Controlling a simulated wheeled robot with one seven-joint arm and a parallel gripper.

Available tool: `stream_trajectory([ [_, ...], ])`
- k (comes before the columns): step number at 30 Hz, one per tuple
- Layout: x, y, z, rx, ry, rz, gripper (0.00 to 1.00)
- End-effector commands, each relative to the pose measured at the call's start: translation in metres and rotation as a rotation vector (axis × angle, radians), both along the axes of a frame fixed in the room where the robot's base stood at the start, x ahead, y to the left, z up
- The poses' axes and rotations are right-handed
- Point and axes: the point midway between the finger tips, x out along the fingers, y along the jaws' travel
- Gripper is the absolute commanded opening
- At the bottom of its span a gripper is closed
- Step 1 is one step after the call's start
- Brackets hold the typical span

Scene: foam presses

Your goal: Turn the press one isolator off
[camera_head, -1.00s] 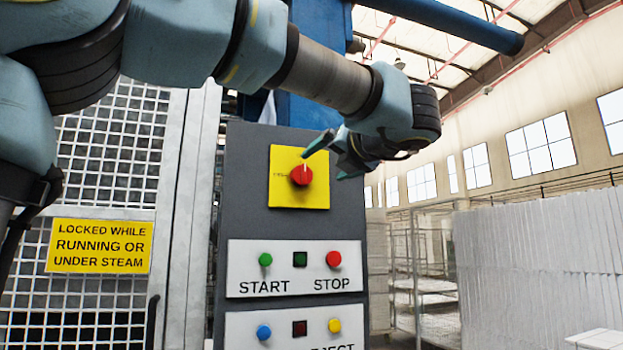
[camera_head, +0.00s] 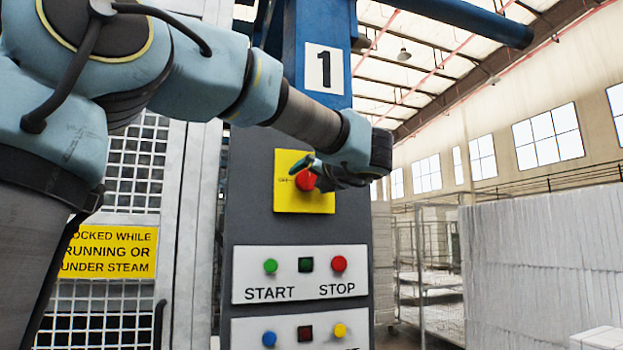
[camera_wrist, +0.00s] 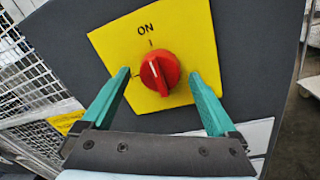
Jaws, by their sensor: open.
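The press one isolator is a red rotary knob (camera_wrist: 160,73) on a yellow square plate (camera_wrist: 109,45). In the wrist view its pointer lines up roughly with the tick under the word ON. My gripper (camera_wrist: 160,74) is open, one green finger left of the knob and one right of it, with visible gaps. I cannot tell how far the fingertips are from the plate. In the head view my gripper (camera_head: 311,173) is in front of the knob (camera_head: 306,181) and hides part of it. The plate (camera_head: 290,199) is high on the dark panel.
A sign with a 1 (camera_head: 324,72) is on the blue column above. Below the isolator are a START and STOP button plate (camera_head: 300,273) and another button plate (camera_head: 300,332). A mesh guard door (camera_head: 138,180) stands left. White stacked sheets (camera_head: 545,250) stand right.

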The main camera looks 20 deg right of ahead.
Motion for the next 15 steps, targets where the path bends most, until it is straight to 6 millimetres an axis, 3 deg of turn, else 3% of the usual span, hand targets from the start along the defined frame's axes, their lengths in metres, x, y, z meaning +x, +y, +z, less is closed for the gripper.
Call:
stream_trajectory([
  [3,-0.0002,0.0000,-0.0001,0.000,0.000,0.000,0.93],
  [15,-0.0003,0.0002,0.0001,0.000,0.000,0.001,0.48],
])
